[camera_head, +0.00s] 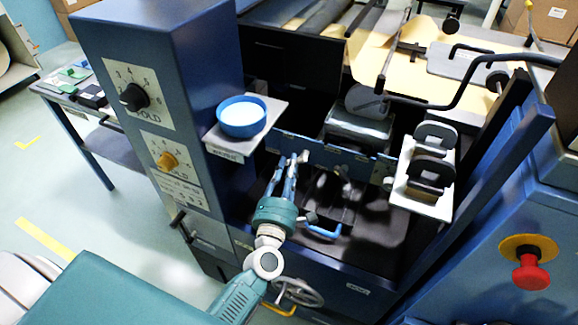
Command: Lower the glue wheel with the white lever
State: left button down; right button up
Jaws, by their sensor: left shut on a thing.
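My left gripper (296,164) reaches from the bottom into the machine's open bay. Its narrow fingers are closed together on a small pale piece (304,157), which looks like the end of the white lever; most of it is hidden by the fingertips. A grey, shiny roller (358,130) lies across the bay behind a blue rail, to the right of the gripper. I cannot tell for certain which part is the glue wheel, or its height. My right gripper is not in view.
A blue bowl with white contents (243,118) stands on a small shelf left of the gripper. Black discs (434,172) stand on a white plate at right. A blue handle (322,231) is close by the wrist. A red stop button (530,275) is at lower right.

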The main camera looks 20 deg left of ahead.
pick_arm(q)
jog(key=shift+f, duration=0.15)
jog(key=c, duration=1.5)
grip_release()
jog(key=shift+c, duration=0.2)
jog(key=s+d+f, duration=0.1)
jog(key=s+d, duration=0.1)
jog(key=s, duration=0.9)
jog(key=shift+s, duration=0.4)
jog(key=shift+d, duration=0.1)
